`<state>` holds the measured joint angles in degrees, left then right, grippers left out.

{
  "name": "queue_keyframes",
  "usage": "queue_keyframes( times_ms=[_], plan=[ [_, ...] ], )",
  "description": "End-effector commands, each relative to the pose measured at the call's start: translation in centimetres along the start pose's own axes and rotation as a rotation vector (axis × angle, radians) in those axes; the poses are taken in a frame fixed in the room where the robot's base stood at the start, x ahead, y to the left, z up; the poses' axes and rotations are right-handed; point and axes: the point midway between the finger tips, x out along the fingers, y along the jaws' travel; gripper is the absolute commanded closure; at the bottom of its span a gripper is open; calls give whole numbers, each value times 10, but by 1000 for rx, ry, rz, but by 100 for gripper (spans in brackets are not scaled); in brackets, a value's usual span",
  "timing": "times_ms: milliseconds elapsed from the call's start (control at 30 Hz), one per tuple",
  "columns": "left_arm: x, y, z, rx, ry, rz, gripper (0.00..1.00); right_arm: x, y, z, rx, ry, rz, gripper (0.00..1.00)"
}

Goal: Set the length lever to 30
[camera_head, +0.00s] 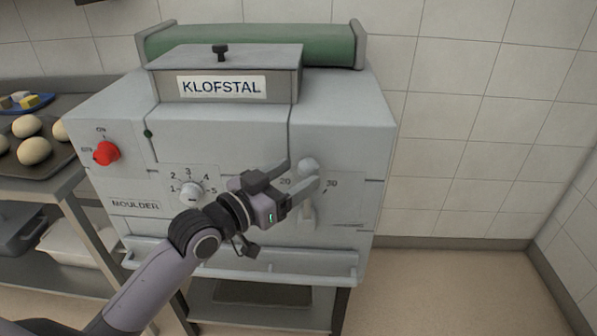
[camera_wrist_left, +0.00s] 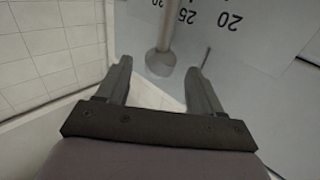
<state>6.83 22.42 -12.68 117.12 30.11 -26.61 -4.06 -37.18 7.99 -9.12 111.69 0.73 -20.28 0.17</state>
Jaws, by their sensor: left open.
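The length lever, a light grey rod with a rounded knob (camera_head: 307,164), stands on the front of the moulder (camera_head: 340,120). Its scale shows 20 and 30 in the head view; 25 is hidden there. In the left wrist view the lever knob (camera_wrist_left: 160,63) hangs between my fingertips, with the rod beside the 25 mark; the exact setting is hard to tell. My left gripper (camera_head: 304,174) is open, its fingers on either side of the knob, with gaps visible in the wrist view (camera_wrist_left: 160,78). My right gripper is not in view.
A numbered dial (camera_head: 190,190) and a red switch (camera_head: 106,152) are on the machine's left front. A rail (camera_head: 250,262) runs below. A rack with a dough tray (camera_head: 50,165) stands at left. The floor (camera_head: 460,290) at right is clear.

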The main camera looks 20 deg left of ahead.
Motion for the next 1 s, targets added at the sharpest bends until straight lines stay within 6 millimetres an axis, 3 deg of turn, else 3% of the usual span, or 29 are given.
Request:
queue_keyframes(
  times_ms=[200,467,500,700,1000],
  plan=[
    [15,0,0,0,0,1,33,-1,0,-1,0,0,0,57],
    [16,0,0,0,0,0,33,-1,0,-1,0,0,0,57],
    [16,0,0,0,0,0,40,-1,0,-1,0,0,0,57],
    [16,0,0,0,-1,0,100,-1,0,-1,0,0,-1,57],
    [20,-2,0,11,-10,0,100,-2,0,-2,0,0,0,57]
  ],
)
